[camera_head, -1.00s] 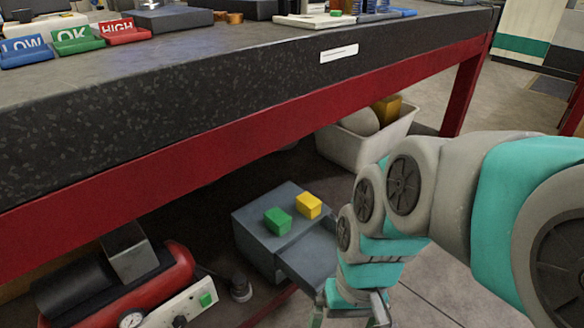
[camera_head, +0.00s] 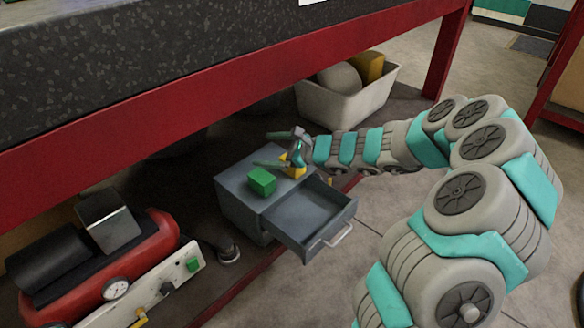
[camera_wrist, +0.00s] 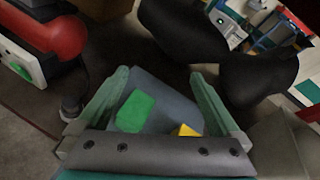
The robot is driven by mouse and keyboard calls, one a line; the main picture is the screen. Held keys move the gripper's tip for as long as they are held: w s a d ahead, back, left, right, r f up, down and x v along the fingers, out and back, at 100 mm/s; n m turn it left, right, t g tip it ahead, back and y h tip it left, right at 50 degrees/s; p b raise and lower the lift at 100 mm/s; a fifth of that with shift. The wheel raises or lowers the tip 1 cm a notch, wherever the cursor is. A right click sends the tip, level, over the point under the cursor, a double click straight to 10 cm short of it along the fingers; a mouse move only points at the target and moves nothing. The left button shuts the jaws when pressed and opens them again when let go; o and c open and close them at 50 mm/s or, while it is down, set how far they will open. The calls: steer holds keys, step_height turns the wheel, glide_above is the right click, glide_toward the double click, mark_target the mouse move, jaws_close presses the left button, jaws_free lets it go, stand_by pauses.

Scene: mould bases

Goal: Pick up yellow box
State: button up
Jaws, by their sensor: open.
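The yellow box (camera_head: 291,165) stands on top of the small grey drawer cabinet (camera_head: 236,197), partly hidden behind my gripper in the head view. In the wrist view the yellow box (camera_wrist: 187,130) shows low between my fingers, nearer the right one, its lower part cut off by the gripper body. My gripper (camera_head: 274,149) is open and reaches over the cabinet top from the right. I cannot tell whether its fingers touch the box. A green box (camera_head: 262,181) sits beside the yellow one, and in the wrist view the green box (camera_wrist: 134,111) is also between the fingers.
The cabinet's drawer (camera_head: 318,213) is pulled out and looks empty. A red compressor (camera_head: 105,260) stands at the lower left. A white bin (camera_head: 345,105) with a grey and a yellow-brown item is behind. The bench's red beam (camera_head: 200,106) runs overhead.

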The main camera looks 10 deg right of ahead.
steer(key=w+d+f+m+h, duration=0.1)
steer(key=d+f+m, duration=0.1)
steer(key=d+f, duration=0.1)
steer(key=w+d+f+m+t+h, duration=0.1)
steer(key=w+d+f+m, duration=0.1)
steer(key=d+f+m, duration=0.1)
steer(key=w+d+f+m+t+h, duration=0.1)
steer(key=d+f+m, duration=0.1)
steer(key=d+f, duration=0.2)
steer(key=shift+w+d+f+b, duration=0.25)
steer(key=shift+w+f+b, duration=0.05)
steer(key=shift+w+f, duration=0.1)
steer(key=shift+d+f+x, duration=0.15)
steer(key=shift+x, duration=1.8)
steer(key=shift+d+f+x, duration=0.1)
steer(key=shift+f+x, duration=0.05)
steer(key=shift+x, duration=1.8)
jaws_close()
